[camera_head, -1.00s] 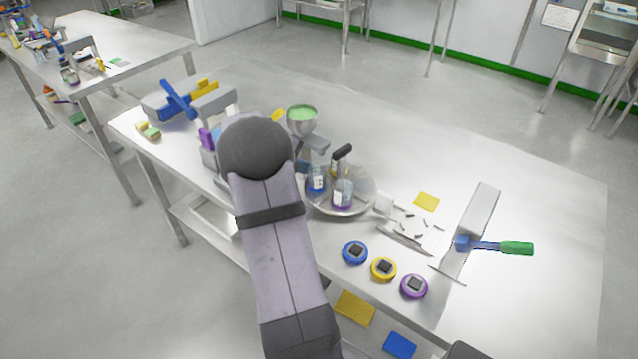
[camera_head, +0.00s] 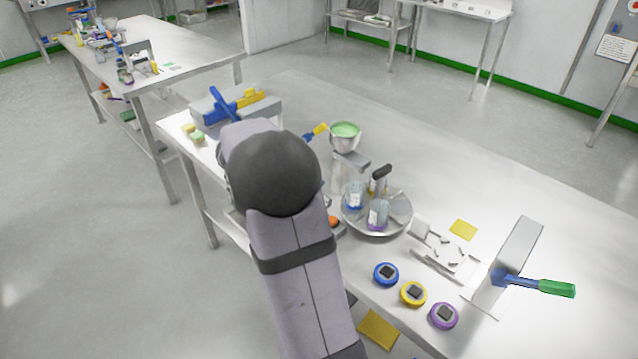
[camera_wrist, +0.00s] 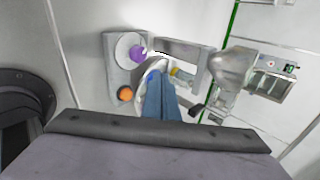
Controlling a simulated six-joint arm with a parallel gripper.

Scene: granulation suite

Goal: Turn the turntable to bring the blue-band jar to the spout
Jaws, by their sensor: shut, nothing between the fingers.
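The round steel turntable (camera_head: 376,233) stands on the bench in the head view, with a dark-topped upright handle (camera_head: 381,172). The blue-band jar (camera_head: 354,197) is on its left side, just below the spout (camera_head: 352,160) in the picture; I cannot tell whether it is exactly under it. The purple-band jar (camera_head: 377,217) is at the front. Another jar is partly hidden behind the handle. My gripper is hidden behind my arm in the head view. In the wrist view its blue-grey fingers (camera_wrist: 157,78) are shut and empty, in front of a grey panel (camera_wrist: 116,76), away from the jars.
A funnel with green contents (camera_head: 345,134) stands above the spout. The panel carries a purple knob (camera_wrist: 137,53) and an orange button (camera_wrist: 125,94). Blue (camera_head: 386,274), yellow (camera_head: 413,293) and purple (camera_head: 444,315) discs lie in front. A green-handled tool (camera_head: 555,288) is at right.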

